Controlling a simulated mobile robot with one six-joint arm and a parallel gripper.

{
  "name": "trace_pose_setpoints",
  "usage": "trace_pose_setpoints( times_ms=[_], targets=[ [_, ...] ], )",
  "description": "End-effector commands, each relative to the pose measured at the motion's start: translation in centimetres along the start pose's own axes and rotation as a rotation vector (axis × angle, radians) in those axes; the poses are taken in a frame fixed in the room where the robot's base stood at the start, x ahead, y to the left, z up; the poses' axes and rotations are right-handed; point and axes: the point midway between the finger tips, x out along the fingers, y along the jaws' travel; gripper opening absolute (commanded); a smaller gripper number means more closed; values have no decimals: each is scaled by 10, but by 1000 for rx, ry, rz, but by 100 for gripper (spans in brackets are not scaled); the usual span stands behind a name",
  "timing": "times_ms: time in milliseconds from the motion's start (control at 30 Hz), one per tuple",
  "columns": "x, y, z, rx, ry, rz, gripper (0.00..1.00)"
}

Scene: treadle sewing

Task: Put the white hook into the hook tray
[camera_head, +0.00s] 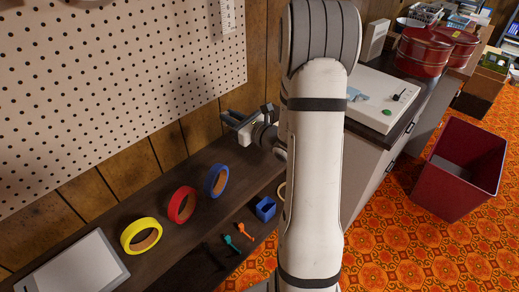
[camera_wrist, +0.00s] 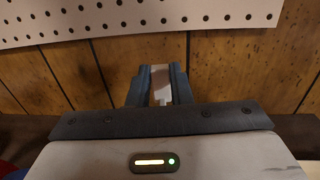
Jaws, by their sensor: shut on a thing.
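My gripper (camera_head: 232,118) is above the dark shelf, in front of the wood wall below the pegboard. In the wrist view, the fingers of my gripper (camera_wrist: 158,72) are shut on the white hook (camera_wrist: 161,82), a small pale piece between them. Its full shape is hidden by the fingers. A flat pale tray-like thing (camera_head: 75,272) lies at the near left end of the shelf. I cannot tell which of these is the hook tray.
Yellow (camera_head: 126,241), red (camera_head: 175,211) and blue (camera_head: 211,187) tape rings stand along the dark shelf (camera_head: 160,196). Small orange (camera_head: 243,230) and teal (camera_head: 230,240) pieces lie lower. The pegboard (camera_head: 110,90) rises behind. A maroon bin (camera_head: 440,190) stands on the floor at right.

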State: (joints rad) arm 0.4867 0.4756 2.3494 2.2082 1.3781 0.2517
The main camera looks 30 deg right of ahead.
Motion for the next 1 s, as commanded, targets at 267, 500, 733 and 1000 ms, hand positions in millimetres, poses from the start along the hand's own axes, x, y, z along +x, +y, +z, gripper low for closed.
trace_pose_setpoints(
  times_ms=[267, 500, 733, 1000],
  targets=[
    [-55, -13, -39, -3, -1, 175, 0],
    [-86, -12, -51, 0, 1, 257, 0],
    [-91, -11, -56, 2, 0, 273, 0],
    [-90, -11, -80, 2, 0, 272, 0]
  ],
)
